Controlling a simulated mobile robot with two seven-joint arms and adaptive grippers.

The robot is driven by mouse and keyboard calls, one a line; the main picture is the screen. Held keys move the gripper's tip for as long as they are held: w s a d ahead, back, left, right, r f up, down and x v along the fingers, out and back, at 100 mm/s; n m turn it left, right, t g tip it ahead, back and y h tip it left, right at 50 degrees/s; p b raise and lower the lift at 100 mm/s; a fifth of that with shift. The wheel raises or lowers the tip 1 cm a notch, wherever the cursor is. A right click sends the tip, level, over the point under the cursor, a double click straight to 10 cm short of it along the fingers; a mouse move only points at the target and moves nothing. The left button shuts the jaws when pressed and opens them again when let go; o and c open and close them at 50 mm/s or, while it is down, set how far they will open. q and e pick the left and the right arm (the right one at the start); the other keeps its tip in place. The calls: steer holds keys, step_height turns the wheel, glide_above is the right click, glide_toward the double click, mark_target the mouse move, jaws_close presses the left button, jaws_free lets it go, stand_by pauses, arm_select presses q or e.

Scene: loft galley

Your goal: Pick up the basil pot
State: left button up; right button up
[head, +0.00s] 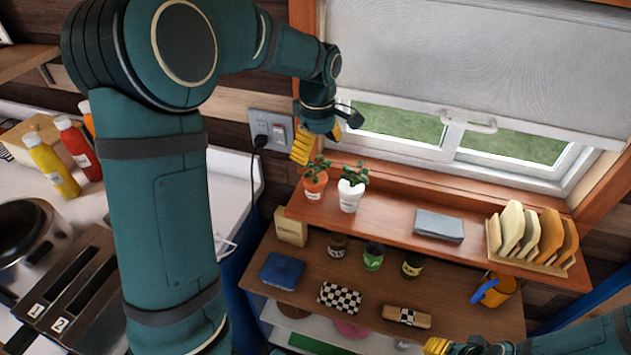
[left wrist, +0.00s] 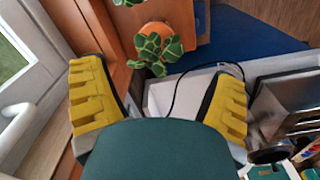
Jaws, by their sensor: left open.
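Two small potted plants stand side by side on the upper wooden shelf under the window: one in an orange pot (head: 315,186) and one in a white pot (head: 349,196). Both have a label too small to read, so I cannot tell which is the basil pot. My left gripper (head: 327,136) is open and empty, above and behind the pots near the window's left corner. In the left wrist view the orange pot (left wrist: 153,29) lies beyond the open fingers (left wrist: 160,100), apart from them; leaves of the other plant show at the top edge. My right gripper (head: 437,346) is partly visible at the bottom right.
The upper shelf (head: 390,221) also holds a folded grey cloth (head: 438,225) and a rack of boards (head: 530,238). A wall socket (head: 270,131) with a cord is left of the gripper.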

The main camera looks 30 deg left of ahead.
mark_target(315, 161)
arm_select(q)
steer(key=f, duration=0.3)
steer(key=a+f, duration=0.1)
steer(key=f, duration=0.1)
steer(key=shift+w+f, duration=0.2)
steer(key=shift+w, duration=0.1)
steer(key=shift+f, duration=0.6)
steer(key=shift+c, duration=0.4)
steer(key=c, duration=1.4)
